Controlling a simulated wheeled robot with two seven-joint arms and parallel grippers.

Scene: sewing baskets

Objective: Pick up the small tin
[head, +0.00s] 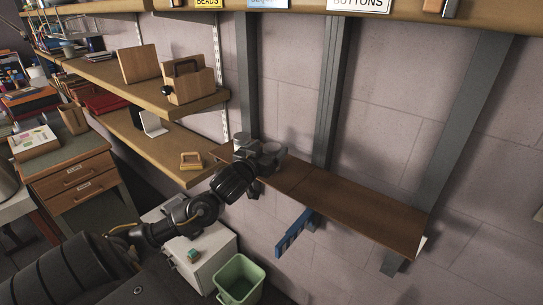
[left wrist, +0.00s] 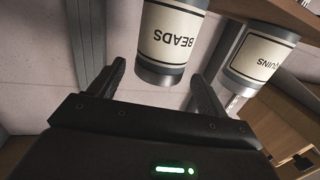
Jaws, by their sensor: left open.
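A pale tin with grey ends and a BEADS label (left wrist: 175,38) hangs upside down in the left wrist view, its near end between the fingertips of my left gripper (left wrist: 158,73). The fingers stand apart on either side, with no clear contact. A second tin, its label ending in QUINS (left wrist: 260,60), is to the right, beyond the right finger. In the head view my left gripper (head: 264,160) is at the left end of the brown wall shelf (head: 350,208). A pale tin (head: 240,142) shows just behind it, its label unreadable. My right gripper is not in view.
Wooden shelves at left hold a wooden box (head: 190,84) and a small wooden frame (head: 191,161). Grey uprights (head: 334,90) stand behind the brown shelf, whose right part is bare. A blue bracket (head: 293,232) hangs below it. A green bin (head: 240,279) stands lower down.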

